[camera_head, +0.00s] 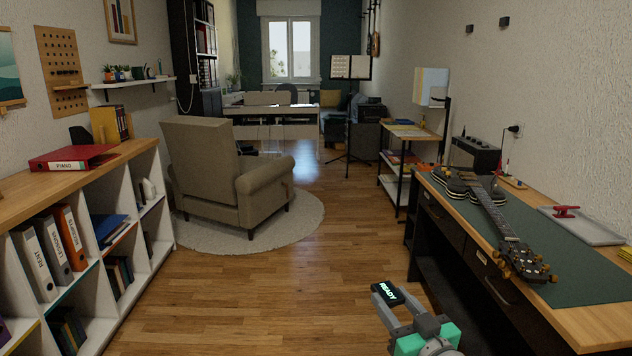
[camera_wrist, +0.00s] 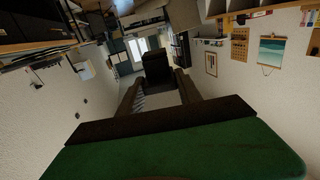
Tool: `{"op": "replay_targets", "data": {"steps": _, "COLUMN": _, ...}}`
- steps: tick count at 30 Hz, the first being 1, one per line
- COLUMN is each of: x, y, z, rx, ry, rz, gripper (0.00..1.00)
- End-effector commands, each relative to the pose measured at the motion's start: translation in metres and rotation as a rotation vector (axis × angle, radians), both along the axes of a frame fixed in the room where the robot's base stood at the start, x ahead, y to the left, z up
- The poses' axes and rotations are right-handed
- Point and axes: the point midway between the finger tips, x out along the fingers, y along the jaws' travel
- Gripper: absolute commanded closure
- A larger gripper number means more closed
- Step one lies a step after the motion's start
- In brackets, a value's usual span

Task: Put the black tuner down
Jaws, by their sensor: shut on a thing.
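The black tuner (camera_head: 387,291) shows a lit "READY" label on its face in the head view. My gripper (camera_head: 392,298) is shut on it, at the bottom of the picture, above the wooden floor and left of the workbench. In the wrist view the dark tuner (camera_wrist: 156,66) sits between the two fingertips of my gripper (camera_wrist: 158,80). It is clear of any surface. The workbench (camera_head: 590,321) carries a green mat (camera_head: 578,275) and a dark guitar (camera_head: 491,212) lying across it.
A grey tray (camera_head: 590,234) with a red item (camera_head: 566,211) lies on the bench's back part. A small amplifier (camera_head: 474,155) stands at its far end. A shelf unit (camera_head: 22,208) with a red binder (camera_head: 73,158) is at left. An armchair (camera_head: 203,165) stands beyond open floor.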

Motion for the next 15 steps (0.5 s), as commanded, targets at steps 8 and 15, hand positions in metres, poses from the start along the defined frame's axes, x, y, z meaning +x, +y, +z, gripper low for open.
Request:
{"op": "replay_targets", "data": {"steps": 8, "x": 0.009, "y": -0.005, "z": 0.035, "rx": 0.001, "ry": -0.003, "rz": -0.001, "gripper": 1.0}}
{"op": "replay_targets", "data": {"steps": 15, "x": 0.019, "y": -0.006, "z": 0.072, "rx": 0.003, "ry": -0.003, "rz": 0.003, "gripper": 1.0}}
